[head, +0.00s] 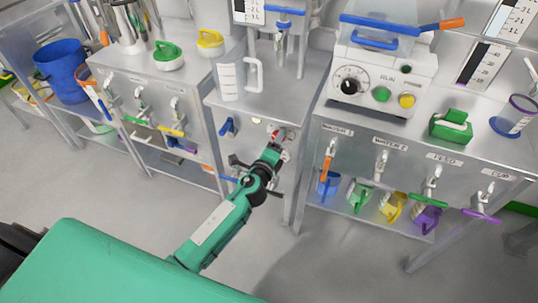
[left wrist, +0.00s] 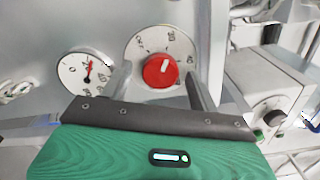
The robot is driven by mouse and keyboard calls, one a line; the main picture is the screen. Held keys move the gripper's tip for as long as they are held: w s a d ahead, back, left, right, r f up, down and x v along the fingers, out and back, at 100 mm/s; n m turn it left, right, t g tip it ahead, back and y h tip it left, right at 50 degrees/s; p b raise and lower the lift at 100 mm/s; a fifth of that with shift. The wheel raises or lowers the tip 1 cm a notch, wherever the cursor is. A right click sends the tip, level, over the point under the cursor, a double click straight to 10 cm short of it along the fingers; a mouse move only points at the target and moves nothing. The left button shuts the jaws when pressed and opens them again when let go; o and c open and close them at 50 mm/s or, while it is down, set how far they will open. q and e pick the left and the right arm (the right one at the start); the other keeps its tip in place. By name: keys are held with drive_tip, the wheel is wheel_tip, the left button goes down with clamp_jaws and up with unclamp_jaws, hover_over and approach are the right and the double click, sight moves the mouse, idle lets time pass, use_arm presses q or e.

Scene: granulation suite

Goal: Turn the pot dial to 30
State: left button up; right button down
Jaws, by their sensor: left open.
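The pot dial is a red knob (left wrist: 160,70) on a round white scale plate (left wrist: 136,50), on the front of the middle steel cabinet. A white pointer mark on the knob tilts up and slightly right. In the left wrist view, the open left gripper (left wrist: 158,84) has one finger on each side of the knob, with gaps visible. Contact cannot be told. My right gripper is not in view.
A round gauge (left wrist: 85,72) with a red needle sits left of the dial. A blue-handled valve (head: 227,126) is on the same cabinet front. A white device (head: 382,75) stands on the right bench, above several taps. The floor in front is clear.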

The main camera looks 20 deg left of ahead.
use_arm(q)
drive_tip(key=s, duration=1.3)
drive_tip(key=shift+a+b, duration=0.2)
drive_tip(key=shift+b, duration=0.15)
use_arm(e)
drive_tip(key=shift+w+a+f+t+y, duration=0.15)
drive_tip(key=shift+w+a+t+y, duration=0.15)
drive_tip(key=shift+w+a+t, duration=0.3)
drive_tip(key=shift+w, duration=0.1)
use_arm(q)
drive_tip(key=shift+s+a, duration=0.1)
